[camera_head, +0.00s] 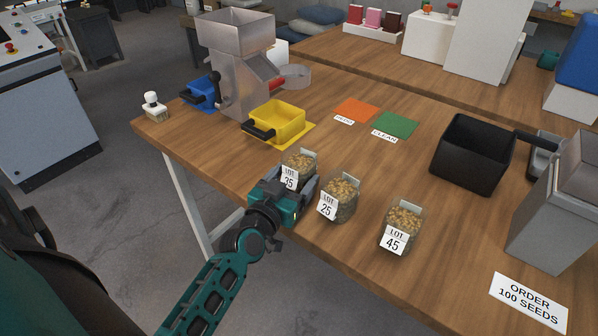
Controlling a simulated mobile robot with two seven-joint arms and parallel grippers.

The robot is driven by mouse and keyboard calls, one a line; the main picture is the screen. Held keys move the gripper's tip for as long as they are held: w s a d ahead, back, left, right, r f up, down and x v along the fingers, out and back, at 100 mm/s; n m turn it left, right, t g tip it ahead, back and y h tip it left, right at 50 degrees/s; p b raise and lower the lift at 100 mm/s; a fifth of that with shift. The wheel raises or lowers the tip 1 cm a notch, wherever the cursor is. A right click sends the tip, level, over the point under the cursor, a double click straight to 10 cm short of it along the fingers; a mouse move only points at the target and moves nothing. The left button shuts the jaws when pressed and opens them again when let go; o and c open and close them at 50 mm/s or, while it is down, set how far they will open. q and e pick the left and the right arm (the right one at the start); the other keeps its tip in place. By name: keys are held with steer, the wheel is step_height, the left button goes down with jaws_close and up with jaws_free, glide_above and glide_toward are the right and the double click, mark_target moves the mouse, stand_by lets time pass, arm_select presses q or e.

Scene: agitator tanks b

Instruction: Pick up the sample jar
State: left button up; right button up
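Three glass sample jars of seeds stand near the table's front edge. They are labelled LOT 35 (300,162), LOT 25 (338,197) and LOT 45 (403,226). My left gripper (287,185) is at the LOT 35 jar, with its fingers apart on either side of the jar's lower part. The gripper body hides the jar's base. I cannot tell whether the fingers press on the glass or whether the base touches the table. The LOT 25 jar is close to the right of the gripper. My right gripper is not in view.
Behind the jars are a yellow bin (277,122), a metal hopper machine (238,65), an orange mat (356,110) and a green mat (395,125). A black bin (472,155) and a grey machine (555,215) stand at right. The middle of the wooden table is clear.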

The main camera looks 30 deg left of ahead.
arm_select(q)
steer(key=c, duration=0.7)
steer(key=shift+r, duration=0.25)
steer(key=shift+c, duration=0.2)
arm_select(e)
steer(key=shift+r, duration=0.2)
